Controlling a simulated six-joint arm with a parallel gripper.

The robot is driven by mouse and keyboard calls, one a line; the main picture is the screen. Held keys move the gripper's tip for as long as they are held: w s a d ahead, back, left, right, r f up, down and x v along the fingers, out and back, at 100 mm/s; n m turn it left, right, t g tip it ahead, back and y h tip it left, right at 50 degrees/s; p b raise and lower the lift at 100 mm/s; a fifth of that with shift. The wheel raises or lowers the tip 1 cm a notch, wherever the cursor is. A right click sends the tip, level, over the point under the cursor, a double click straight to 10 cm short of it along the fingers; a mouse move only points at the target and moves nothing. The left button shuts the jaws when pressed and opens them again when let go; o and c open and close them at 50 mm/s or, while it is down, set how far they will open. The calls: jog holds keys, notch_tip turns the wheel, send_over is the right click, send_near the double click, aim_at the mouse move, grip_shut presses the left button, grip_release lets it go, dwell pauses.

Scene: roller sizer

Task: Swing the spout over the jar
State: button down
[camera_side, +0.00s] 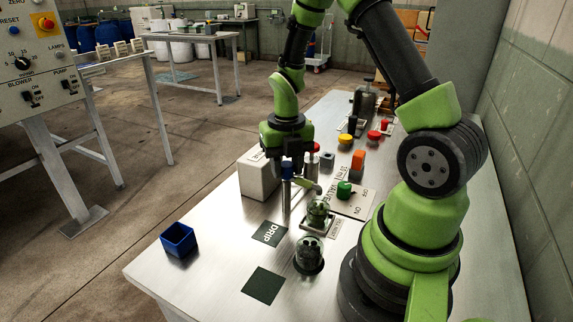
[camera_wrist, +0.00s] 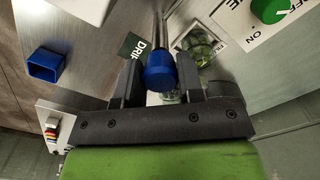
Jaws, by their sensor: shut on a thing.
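My gripper (camera_side: 287,174) points down and is shut on a blue knob (camera_wrist: 160,72) on a slim metal post at the near side of a white box (camera_side: 258,176). In the wrist view the knob lies between my two fingers (camera_wrist: 159,82). A short pale arm, seemingly the spout (camera_side: 309,186), reaches right from near the post. A glass jar with green contents (camera_side: 318,213) stands on a small tray just below the spout's end in the picture; I cannot tell if they line up.
A dark mat marked DRIP (camera_side: 269,233) and a blank dark mat (camera_side: 264,286) lie on the table. A blue open box (camera_side: 179,240) is at the left edge. A green knob (camera_side: 344,188) on a white panel and several coloured buttons stand right and behind.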

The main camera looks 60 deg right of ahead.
aim_at(286, 164)
jog(key=shift+a+f, duration=0.1)
dwell(0.3)
jog(key=c, duration=0.8)
grip_release()
jog(key=shift+o, duration=0.2)
notch_tip(286, 164, up, 6)
jog(key=shift+r, duration=0.8)
